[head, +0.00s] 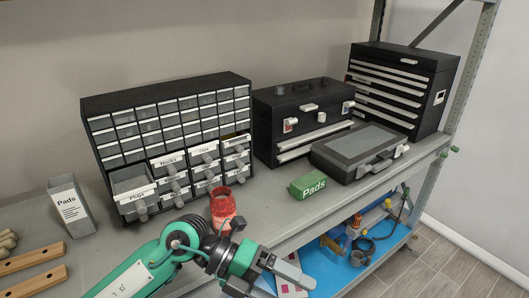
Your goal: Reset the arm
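My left arm comes in from the bottom left, in front of the shelf's front edge. Its gripper (285,284) is at the bottom centre, over the lower shelf. My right gripper is not in view. A red open container (222,207) stands on the shelf just behind the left wrist, and the arm hides its base in part. A green Pads box (308,186) lies on the shelf to the right of it.
A black drawer cabinet (166,88) stands at the back, its Plugs drawer (132,184) pulled out. A grey Pads bin (72,207) and wooden pieces (32,258) lie left. A toolbox (270,122), a grey case (352,145) and a drawer chest (415,64) stand right. The blue lower shelf (330,272) holds tools.

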